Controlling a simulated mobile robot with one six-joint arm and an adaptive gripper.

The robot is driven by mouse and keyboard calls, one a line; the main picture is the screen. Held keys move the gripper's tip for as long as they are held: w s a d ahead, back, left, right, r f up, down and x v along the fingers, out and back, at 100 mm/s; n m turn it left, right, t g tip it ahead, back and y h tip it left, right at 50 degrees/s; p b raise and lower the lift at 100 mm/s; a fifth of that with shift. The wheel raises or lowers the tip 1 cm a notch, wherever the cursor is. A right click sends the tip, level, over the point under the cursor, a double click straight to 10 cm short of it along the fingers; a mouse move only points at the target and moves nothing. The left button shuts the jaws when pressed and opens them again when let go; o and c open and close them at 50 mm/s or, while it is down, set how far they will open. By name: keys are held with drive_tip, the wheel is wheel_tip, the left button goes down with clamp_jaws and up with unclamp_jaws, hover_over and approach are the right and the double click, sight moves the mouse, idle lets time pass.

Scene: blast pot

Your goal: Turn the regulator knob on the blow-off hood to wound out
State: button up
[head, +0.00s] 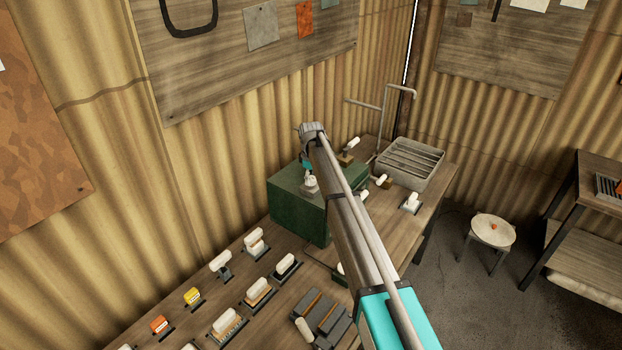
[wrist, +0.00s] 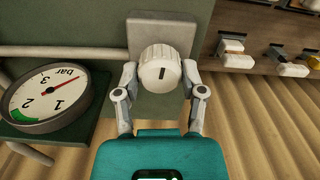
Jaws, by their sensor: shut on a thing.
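The regulator knob (wrist: 160,68) is white and ribbed with a dark line mark on its face, in the upper middle of the wrist view. It sits on a grey square plate (wrist: 146,22) on the dark green hood (wrist: 70,20). My gripper (wrist: 160,72) has one finger on each side of the knob and is shut on it. The mark on the knob runs nearly upright in the wrist view. The green hood (head: 290,203) stands on the bench in the head view.
A round pressure gauge (wrist: 48,97) marked bar is left of the knob, its needle pointing up right. Several white-handled tools (head: 228,322) line the bench. A grey slatted tray (head: 412,162) and a stool (head: 492,231) are at the right. Floor near the stool is clear.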

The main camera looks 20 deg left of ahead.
drive_tip(key=shift+s+d+n, duration=0.1)
drive_tip(key=shift+n, duration=0.4)
drive_tip(key=o, duration=1.1)
drive_tip(key=shift+o, duration=0.2)
drive_tip(key=shift+m, duration=0.3)
